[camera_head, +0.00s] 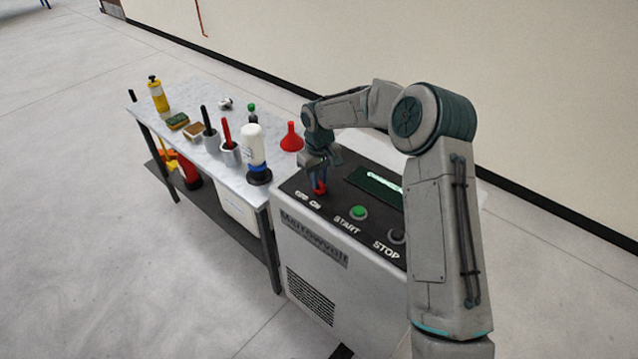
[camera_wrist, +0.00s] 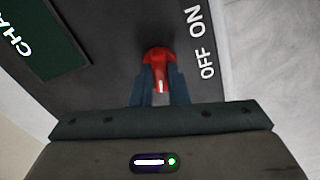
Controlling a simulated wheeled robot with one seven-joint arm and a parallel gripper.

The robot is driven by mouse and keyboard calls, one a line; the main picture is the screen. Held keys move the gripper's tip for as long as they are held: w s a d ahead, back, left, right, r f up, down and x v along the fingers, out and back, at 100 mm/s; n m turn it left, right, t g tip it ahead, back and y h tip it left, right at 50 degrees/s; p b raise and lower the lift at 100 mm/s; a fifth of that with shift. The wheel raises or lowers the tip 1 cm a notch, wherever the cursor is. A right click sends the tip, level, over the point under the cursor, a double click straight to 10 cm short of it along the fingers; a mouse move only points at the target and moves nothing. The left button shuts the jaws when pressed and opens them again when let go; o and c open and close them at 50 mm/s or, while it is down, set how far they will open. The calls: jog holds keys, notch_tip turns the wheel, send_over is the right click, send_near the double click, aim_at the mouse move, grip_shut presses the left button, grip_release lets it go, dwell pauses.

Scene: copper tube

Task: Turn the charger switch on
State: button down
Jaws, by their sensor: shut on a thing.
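The charger (camera_head: 318,268) is a grey box with a dark sloping top panel, in the middle of the head view. Its red switch (camera_head: 320,188) is at the panel's left end, above the OFF and ON lettering, and also shows in the wrist view (camera_wrist: 158,56). My gripper (camera_head: 319,180) reaches down from above, its two dark fingers shut on the red switch, one on each side. In the wrist view the fingers (camera_wrist: 160,92) flank the switch, with a white mark on it between them. The OFF and ON labels (camera_wrist: 201,43) lie right of it.
A green START button (camera_head: 358,212), a dark STOP button (camera_head: 397,236) and a lit green display (camera_head: 375,186) share the panel. To the left, a marble-topped table (camera_head: 195,165) holds bottles, a red funnel (camera_head: 291,138) and tool cups. Open floor lies in front.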

jog(key=m+b, duration=0.3)
jog(key=m, duration=0.1)
jog(key=shift+f+m, duration=0.1)
jog(key=shift+m, duration=0.2)
jog(key=shift+m+b, duration=0.95)
jog(key=shift+m, duration=1.05)
jog(key=shift+w+r, duration=0.1)
jog(key=shift+r, duration=0.1)
jog(key=c, duration=1.4)
grip_release()
notch_tip(320, 180, up, 14)
jog(key=b, duration=0.1)
jog(key=shift+f, duration=0.15)
